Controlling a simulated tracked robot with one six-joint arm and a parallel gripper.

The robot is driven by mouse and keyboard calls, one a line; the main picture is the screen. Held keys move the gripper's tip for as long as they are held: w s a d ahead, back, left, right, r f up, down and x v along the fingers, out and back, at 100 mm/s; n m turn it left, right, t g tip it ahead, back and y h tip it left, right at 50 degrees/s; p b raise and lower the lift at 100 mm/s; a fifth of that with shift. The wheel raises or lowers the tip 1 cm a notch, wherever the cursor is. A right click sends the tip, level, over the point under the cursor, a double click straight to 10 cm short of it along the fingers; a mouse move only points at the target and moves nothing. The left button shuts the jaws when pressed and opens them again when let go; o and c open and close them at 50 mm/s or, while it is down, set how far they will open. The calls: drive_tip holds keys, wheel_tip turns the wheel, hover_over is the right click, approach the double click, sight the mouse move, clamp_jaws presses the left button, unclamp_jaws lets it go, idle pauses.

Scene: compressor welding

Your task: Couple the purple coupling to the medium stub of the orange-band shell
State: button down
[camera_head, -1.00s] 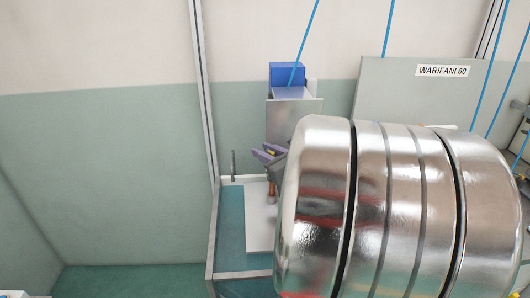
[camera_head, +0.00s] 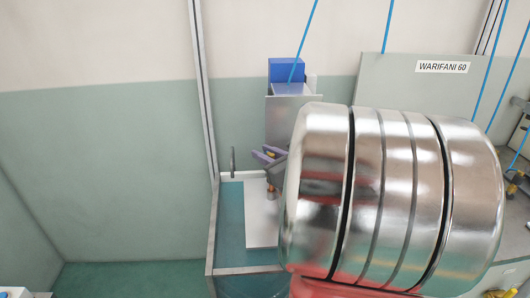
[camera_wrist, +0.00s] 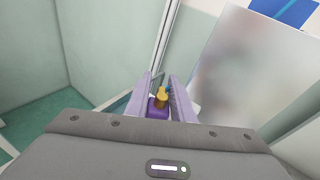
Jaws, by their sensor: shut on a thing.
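My gripper (camera_wrist: 162,78) is shut on the purple coupling (camera_wrist: 157,111) in the wrist view. The coupling sits between the two lavender fingers, with a gold-coloured piece (camera_wrist: 162,94) at its upper end. In the head view my gripper (camera_head: 268,158) shows partly, left of a large shiny drum-shaped body, probably part of my arm. A copper-coloured piece (camera_head: 271,188) shows below the fingers, above a white surface; I cannot tell whether they touch. I cannot make out the orange-band shell or its medium stub in either view.
A teal bench with a pale frame (camera_head: 228,230) bears a white plate (camera_head: 259,228). A grey metal box (camera_head: 291,111) with a blue block (camera_head: 287,71) stands behind. A panel marked WARIFANI 60 (camera_head: 410,85) is at the right. The left floor is clear.

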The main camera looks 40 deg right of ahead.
drive_tip(key=shift+f, duration=0.25)
idle(0.6)
drive_tip(key=c, duration=1.5)
unclamp_jaws()
drive_tip(key=shift+o, duration=0.2)
drive_tip(key=v, duration=1.3)
drive_tip(key=shift+s, duration=0.4)
